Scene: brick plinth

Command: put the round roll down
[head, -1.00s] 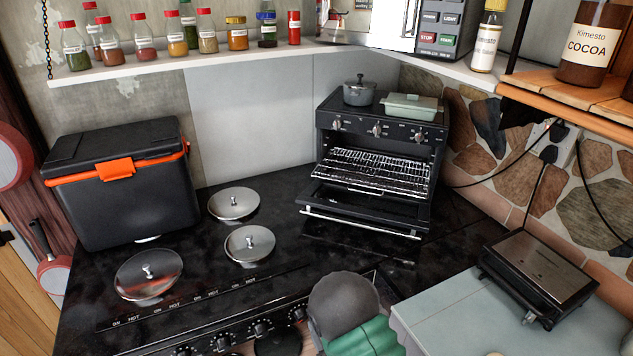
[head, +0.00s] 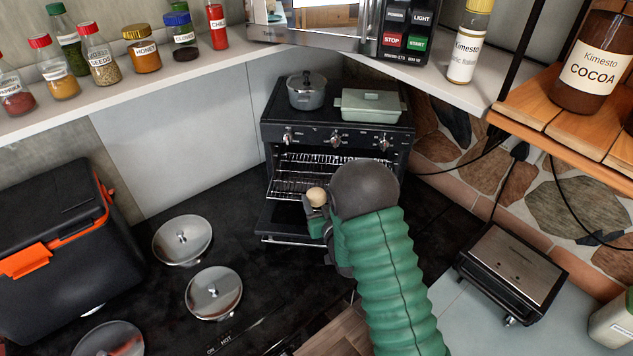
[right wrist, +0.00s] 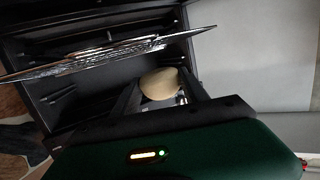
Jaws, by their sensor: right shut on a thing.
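The round roll (head: 316,196) is pale tan and is held in my right gripper (head: 318,208), just in front of the open toaster oven. In the right wrist view the roll (right wrist: 160,84) sits between the fingers of the right gripper (right wrist: 168,95), which is shut on it. The oven's wire rack (head: 290,178) shows behind the roll, and the rack (right wrist: 110,55) also crosses the right wrist view. The black oven (head: 345,142) has its door (head: 280,222) lowered. My right arm hides the right part of the opening. My left gripper is not in view.
A grey pot (head: 307,92) and a lidded green dish (head: 371,105) stand on the oven. Silver lids (head: 183,239) lie on the dark counter at left, near a black cooler (head: 60,265). A press grill (head: 513,272) sits at right.

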